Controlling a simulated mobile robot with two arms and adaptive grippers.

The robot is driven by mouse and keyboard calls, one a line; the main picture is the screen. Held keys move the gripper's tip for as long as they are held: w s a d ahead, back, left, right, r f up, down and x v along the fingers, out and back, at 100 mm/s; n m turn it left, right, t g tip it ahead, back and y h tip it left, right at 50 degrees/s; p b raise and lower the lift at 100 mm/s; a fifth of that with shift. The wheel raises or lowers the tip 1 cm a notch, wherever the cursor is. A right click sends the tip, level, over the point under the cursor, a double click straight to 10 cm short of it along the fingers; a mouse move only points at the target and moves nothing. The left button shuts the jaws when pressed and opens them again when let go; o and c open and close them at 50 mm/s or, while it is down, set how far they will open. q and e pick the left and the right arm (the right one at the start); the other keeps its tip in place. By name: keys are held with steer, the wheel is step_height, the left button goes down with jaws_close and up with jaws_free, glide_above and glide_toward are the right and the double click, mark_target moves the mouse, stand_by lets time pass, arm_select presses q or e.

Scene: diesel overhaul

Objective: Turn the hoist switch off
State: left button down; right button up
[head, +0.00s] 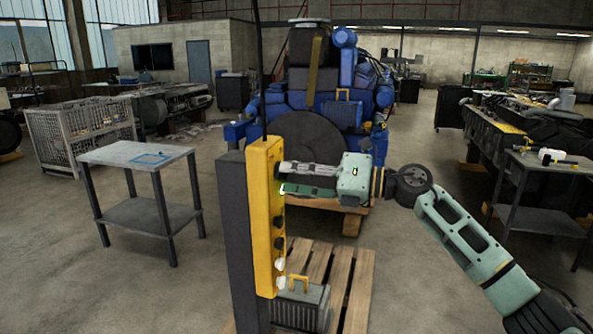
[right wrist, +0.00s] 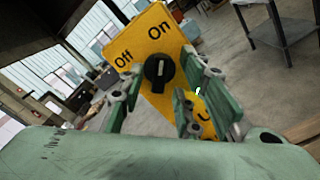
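The yellow hoist control box (head: 262,215) is mounted on a dark post, with several dark and white knobs down its side. In the right wrist view its yellow face (right wrist: 150,38) carries the words "Off" on the left and "On" on the right. The black rotary switch (right wrist: 158,72) sits below the words; I cannot tell for certain which word it points to. My right gripper (head: 282,178) is at the upper part of the box. In the wrist view its green fingers (right wrist: 165,85) are apart, one on each side of the switch; contact is unclear. My left gripper is not in view.
A grey side table (head: 132,153) stands at the left, with a wire cage (head: 75,140) behind it. A wooden pallet (head: 345,285) with a dark ribbed crate (head: 300,307) lies below the box. A large blue engine (head: 315,95) stands behind. Open floor lies at the left front.

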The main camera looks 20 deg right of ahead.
jaws_close()
stand_by(0.4)
steer(key=shift+n+b, duration=7.45)
steer(key=shift+n, duration=1.45)
jaws_free()
